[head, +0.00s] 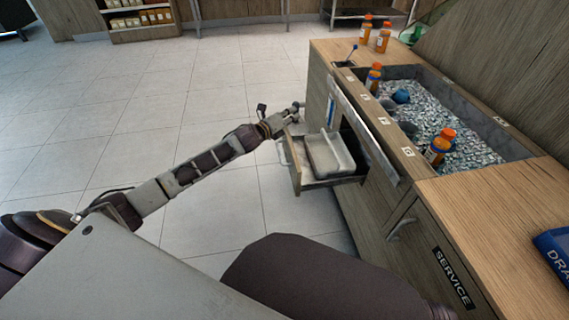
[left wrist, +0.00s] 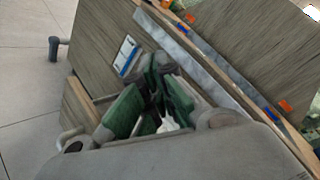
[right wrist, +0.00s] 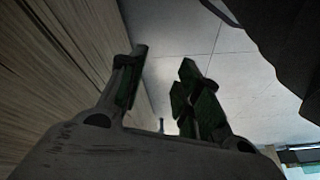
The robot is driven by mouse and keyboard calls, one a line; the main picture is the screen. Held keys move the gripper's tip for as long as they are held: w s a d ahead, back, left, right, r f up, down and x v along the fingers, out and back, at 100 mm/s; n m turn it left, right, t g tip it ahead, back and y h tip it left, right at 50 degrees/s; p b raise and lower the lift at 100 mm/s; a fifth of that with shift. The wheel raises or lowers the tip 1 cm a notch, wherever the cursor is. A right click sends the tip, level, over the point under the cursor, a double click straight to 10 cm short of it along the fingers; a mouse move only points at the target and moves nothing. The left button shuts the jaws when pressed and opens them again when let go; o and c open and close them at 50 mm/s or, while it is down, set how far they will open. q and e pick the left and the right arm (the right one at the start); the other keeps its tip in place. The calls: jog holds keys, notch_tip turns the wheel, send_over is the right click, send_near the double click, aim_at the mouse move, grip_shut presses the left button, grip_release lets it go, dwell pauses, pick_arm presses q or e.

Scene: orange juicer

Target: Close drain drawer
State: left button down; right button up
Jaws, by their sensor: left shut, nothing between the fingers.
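The drain drawer (head: 296,176) is a wooden drawer pulled out of the counter's front in the head view. A pale tray with a raised handle (head: 328,155) sits inside it. My left gripper (head: 294,112) is at the far end of the drawer's front panel; I cannot tell whether it touches. In the left wrist view the left gripper (left wrist: 155,72) is shut and empty, its green-padded fingers pointing at the cabinet, with part of the drawer (left wrist: 80,105) behind it. My right gripper (right wrist: 165,75) shows only in the right wrist view, open and empty beside a wooden panel.
The wooden counter (head: 490,200) holds a sunken bin of crushed ice (head: 455,110) with orange-capped bottles (head: 440,147). More bottles (head: 383,37) stand at its far end. A service door (head: 430,255) is below the counter, nearer me. The tiled floor (head: 215,90) to the left is clear.

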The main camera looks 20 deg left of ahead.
pick_arm(q)
jog(key=s+r+m+g+h+p, duration=0.2)
jog(key=s+r+m+g+h, duration=0.2)
jog(key=s+m+h, duration=0.6)
jog(key=s+a+f+m+g+y+p, duration=0.1)
jog(key=s+a+f+m+g+y, duration=0.5)
jog(key=s+f, duration=0.3)
jog(key=shift+s+m+g+y, duration=0.35)
jog(key=shift+m+g+y, duration=0.15)
jog(key=shift+m+y, duration=0.3)
pick_arm(e)
jog(key=shift+s+d+r+g+h, duration=0.25)
jog(key=shift+d+r+g+h, duration=0.15)
jog(key=shift+d+r+g, duration=0.3)
pick_arm(q)
jog(key=shift+f, duration=0.2)
